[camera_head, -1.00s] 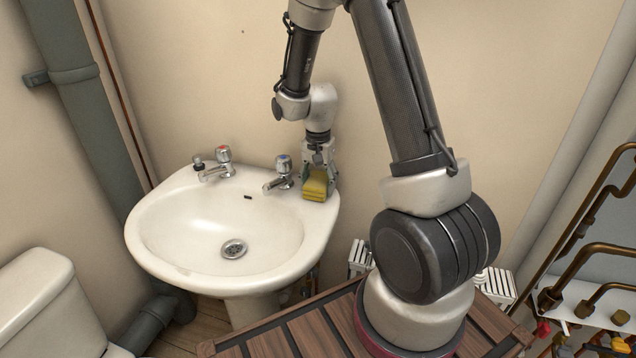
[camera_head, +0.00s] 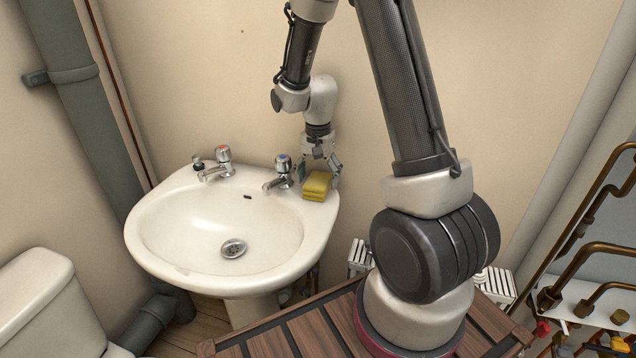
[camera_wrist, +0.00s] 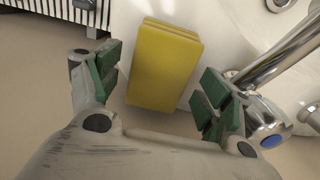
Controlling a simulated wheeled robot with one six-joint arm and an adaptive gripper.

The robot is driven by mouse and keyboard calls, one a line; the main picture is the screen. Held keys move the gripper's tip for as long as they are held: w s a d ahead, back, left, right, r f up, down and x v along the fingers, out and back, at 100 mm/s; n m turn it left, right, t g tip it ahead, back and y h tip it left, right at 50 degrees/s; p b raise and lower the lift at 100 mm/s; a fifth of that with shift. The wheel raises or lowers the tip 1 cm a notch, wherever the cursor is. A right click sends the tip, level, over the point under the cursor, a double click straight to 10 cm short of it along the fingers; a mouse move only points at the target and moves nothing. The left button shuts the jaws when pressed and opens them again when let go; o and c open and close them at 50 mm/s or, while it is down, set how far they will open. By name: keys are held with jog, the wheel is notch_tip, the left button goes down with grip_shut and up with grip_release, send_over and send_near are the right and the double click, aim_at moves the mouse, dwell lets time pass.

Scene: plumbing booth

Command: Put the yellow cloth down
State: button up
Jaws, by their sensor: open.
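The yellow cloth (camera_head: 317,186), a folded block, rests on the back right corner of the white sink's rim (camera_head: 322,222). My gripper (camera_head: 319,174) is right above and around it, with its fingers spread. In the wrist view the cloth (camera_wrist: 164,65) lies between the green finger pads of my gripper (camera_wrist: 158,85). A gap shows on each side of the cloth, so the pads are apart from it.
The blue-marked tap (camera_head: 281,172) stands close to the left of my gripper, and its spout shows in the wrist view (camera_wrist: 275,60). The red-marked tap (camera_head: 218,164) is further left. The wall is close behind. The sink bowl (camera_head: 215,228) is empty.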

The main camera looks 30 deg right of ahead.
aim_at(318, 180)
jog(key=s+r+n+t, duration=0.1)
jog(key=s+r+n, duration=0.35)
jog(key=r, duration=1.45)
jog(key=s+r+n+t, duration=0.1)
jog(key=s+r+n, duration=0.1)
jog(key=s, duration=0.7)
jog(key=s+r+n+t, duration=0.2)
jog(key=s+r, duration=0.2)
jog(key=s, duration=0.6)
jog(key=shift+d, duration=0.4)
jog(key=shift+o, duration=0.5)
jog(key=shift+f+n, duration=0.15)
jog(key=shift+n, duration=0.1)
